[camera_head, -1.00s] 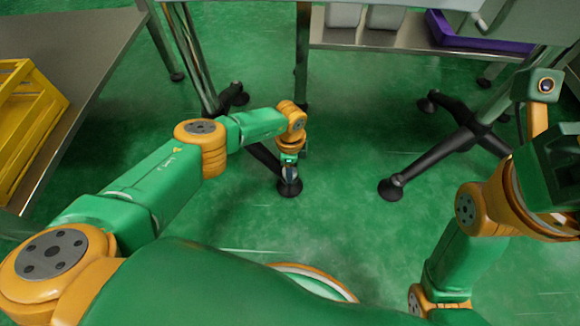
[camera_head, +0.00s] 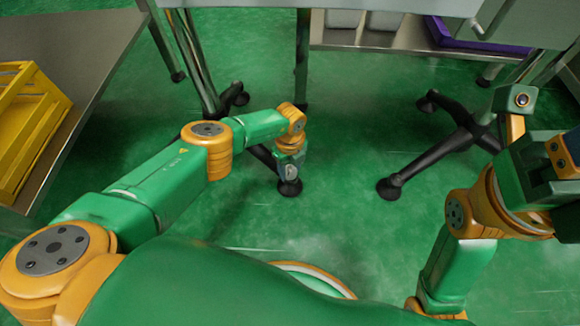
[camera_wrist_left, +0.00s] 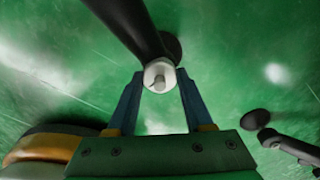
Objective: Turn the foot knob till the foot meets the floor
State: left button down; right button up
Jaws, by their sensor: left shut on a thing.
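The foot knob (camera_wrist_left: 159,76) is a pale round cap at the end of a black leg (camera_wrist_left: 132,28) in the left wrist view. The left gripper (camera_wrist_left: 160,78) has one finger on each side of it and is shut on it. In the head view the left gripper (camera_head: 290,166) points down just above the dark round foot (camera_head: 290,188). The knob is mostly hidden by the gripper there. I cannot tell whether the foot touches the floor. The right gripper (camera_head: 552,178) is at the right edge, away from the knob, its fingers unclear.
Another black leg (camera_head: 432,161) with round feet stands to the right. A steel table (camera_head: 95,85) with a yellow crate (camera_head: 28,115) is at the left. A low shelf (camera_head: 390,40) holds bins and a purple tray. Green floor (camera_head: 340,240) is clear in front.

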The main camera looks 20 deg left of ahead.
pick_arm(q)
jog(key=shift+m, duration=1)
jog(key=shift+c, duration=1.4)
grip_release()
